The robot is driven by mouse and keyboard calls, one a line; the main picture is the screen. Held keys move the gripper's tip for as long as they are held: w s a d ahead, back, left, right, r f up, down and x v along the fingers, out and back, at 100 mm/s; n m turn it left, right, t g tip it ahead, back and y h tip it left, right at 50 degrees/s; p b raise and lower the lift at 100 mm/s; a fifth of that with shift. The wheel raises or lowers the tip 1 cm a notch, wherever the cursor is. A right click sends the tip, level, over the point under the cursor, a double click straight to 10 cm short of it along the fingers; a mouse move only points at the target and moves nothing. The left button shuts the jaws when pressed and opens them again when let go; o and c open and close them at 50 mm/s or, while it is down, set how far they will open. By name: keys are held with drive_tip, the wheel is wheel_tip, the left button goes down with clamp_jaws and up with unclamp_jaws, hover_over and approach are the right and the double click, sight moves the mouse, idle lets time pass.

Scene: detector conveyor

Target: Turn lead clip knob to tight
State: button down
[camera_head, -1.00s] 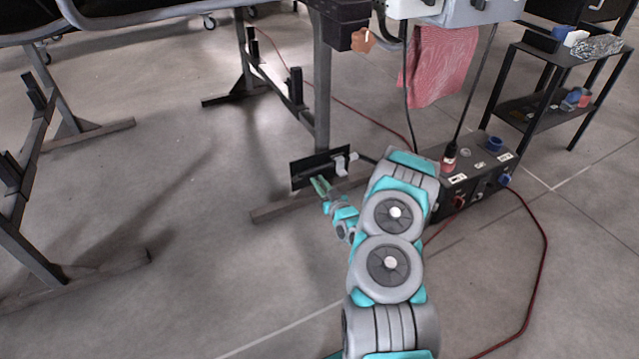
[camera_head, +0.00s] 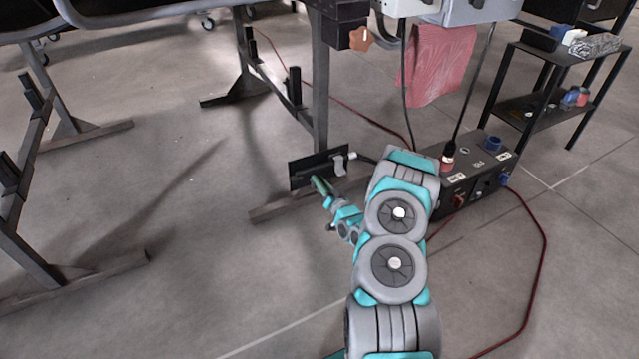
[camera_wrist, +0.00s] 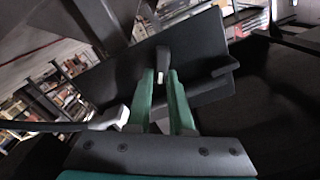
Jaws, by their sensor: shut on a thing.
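The lead clip knob (camera_wrist: 162,60) is a small dark grip with a pale tip, on a black plate (camera_wrist: 205,58) in the wrist view. The same black plate (camera_head: 301,173) stands low by the conveyor leg in the head view. My gripper (camera_wrist: 166,78) has its green fingers shut on the knob, one finger on each side of it. In the head view my gripper (camera_head: 319,186) meets the front of the plate, and the knob cannot be made out there. A pale clip (camera_head: 340,163) with a cable sits at the plate's right side.
A black control box (camera_head: 484,168) with coloured plugs and cables stands right of my arm. The conveyor leg (camera_head: 321,90) rises behind the plate, with its foot beam (camera_head: 275,211) on the floor. The floor at left centre is clear.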

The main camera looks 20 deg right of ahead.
drive_tip(key=m, duration=0.4)
drive_tip(key=f+m+b, duration=0.1)
drive_tip(key=m, duration=0.3)
drive_tip(key=d+m, duration=0.1)
drive_tip(key=m, duration=0.3)
drive_tip(key=shift+f, duration=0.25)
idle(0.4)
drive_tip(key=c, duration=0.8)
unclamp_jaws()
drive_tip(key=s, duration=0.7)
drive_tip(key=shift+s+p, duration=0.35)
